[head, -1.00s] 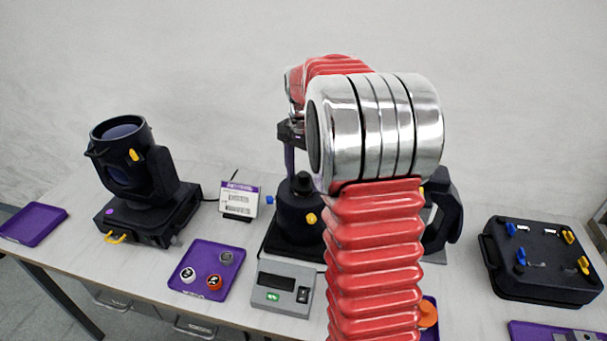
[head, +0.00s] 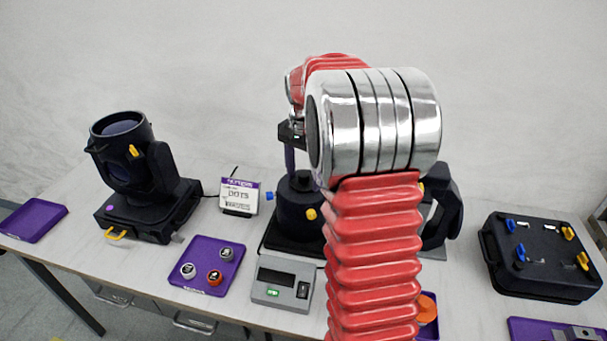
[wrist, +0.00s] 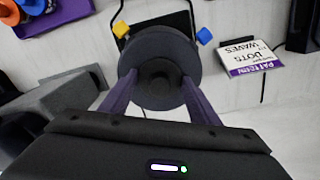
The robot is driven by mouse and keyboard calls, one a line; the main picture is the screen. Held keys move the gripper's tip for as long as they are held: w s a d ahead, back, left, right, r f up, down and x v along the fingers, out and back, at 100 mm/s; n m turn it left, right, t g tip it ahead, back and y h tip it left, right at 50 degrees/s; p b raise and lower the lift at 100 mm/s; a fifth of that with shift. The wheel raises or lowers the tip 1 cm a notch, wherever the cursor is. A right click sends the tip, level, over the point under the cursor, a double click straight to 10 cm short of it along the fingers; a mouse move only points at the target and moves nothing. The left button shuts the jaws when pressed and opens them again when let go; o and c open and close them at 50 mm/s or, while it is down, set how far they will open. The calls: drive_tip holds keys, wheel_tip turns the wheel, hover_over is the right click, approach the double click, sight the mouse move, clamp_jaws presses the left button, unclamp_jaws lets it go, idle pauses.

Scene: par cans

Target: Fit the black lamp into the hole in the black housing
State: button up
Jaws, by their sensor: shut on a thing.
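The black housing (head: 297,215) stands upright on a dark base in the middle of the table, with a yellow knob in front and a blue knob at its left. My gripper (head: 291,160) is directly above it, its purple fingers pointing down. In the wrist view the fingers (wrist: 158,88) are shut on the black lamp (wrist: 158,76), a dark round piece seen from above against the wider round top of the housing (wrist: 160,42). The lamp's lower end and the hole are hidden, so I cannot tell how deep the lamp sits. My arm covers the housing's right side.
A grey box with a display (head: 282,285) stands in front of the housing. Left are a sign (head: 239,196), a purple tray with three small discs (head: 205,245) and a black moving-head light (head: 135,180). A black case (head: 540,255) lies at the right.

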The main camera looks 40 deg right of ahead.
drive_tip(key=o, duration=1.3)
wheel_tip(320, 180, up, 14)
drive_tip(key=shift+f, duration=0.2)
idle(0.3)
